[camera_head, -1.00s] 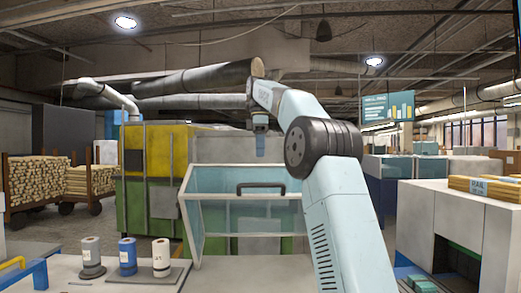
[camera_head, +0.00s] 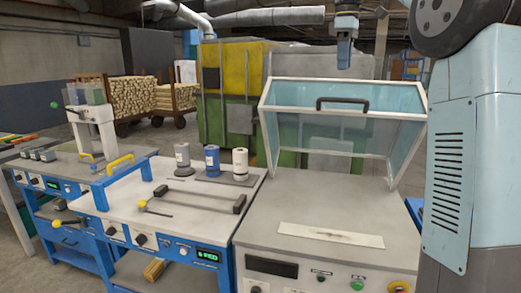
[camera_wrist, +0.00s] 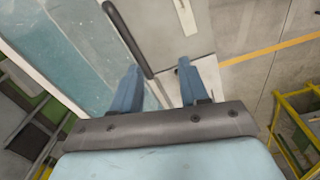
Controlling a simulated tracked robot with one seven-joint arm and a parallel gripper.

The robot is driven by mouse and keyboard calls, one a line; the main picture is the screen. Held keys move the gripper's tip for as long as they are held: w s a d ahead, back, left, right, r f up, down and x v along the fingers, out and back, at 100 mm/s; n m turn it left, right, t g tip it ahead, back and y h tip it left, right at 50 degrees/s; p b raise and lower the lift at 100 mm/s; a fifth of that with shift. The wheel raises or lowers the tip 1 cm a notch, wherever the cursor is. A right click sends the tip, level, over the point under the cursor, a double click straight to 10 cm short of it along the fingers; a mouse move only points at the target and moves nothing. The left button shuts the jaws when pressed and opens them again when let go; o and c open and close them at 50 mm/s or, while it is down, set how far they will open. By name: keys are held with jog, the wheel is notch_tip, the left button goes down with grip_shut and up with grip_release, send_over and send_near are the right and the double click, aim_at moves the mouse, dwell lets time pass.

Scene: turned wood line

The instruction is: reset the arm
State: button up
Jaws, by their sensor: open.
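My gripper (camera_wrist: 157,80) shows in the wrist view with two blue fingers spread apart and nothing between them. Beyond the fingers are a grey machine top and the clear hood with its dark handle (camera_wrist: 128,40). In the head view my gripper (camera_head: 343,56) hangs pointing down at the top, above and behind the raised clear hood (camera_head: 300,95). My pale blue arm fills the right side of the head view. The upper arm links are cut off by the frame's top edge.
The hooded machine (camera_head: 320,215) stands in front. Left of it is a bench (camera_head: 140,195) with grey, blue and white spools (camera_head: 212,160) and a black bar handle (camera_head: 190,198). A yellow-green cabinet (camera_head: 235,75) and log carts (camera_head: 125,95) stand behind. Open floor shows in the wrist view.

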jog(key=s+a+f+m+t, duration=0.1)
jog(key=s+f+m, duration=0.25)
jog(key=s, duration=0.55)
jog(key=s+a+f+m+t, duration=0.1)
jog(key=s+f+m+t, duration=0.2)
jog(key=s, duration=0.5)
jog(key=s+d+f+m+t, duration=0.1)
jog(key=s+f+m, duration=0.4)
jog(key=s+f, duration=1.1)
notch_tip(320, 180, down, 3)
jog(key=shift+s+r+m, duration=0.1)
jog(key=shift+s+m, duration=0.15)
jog(key=shift+m, duration=0.1)
jog(key=shift+d, duration=0.2)
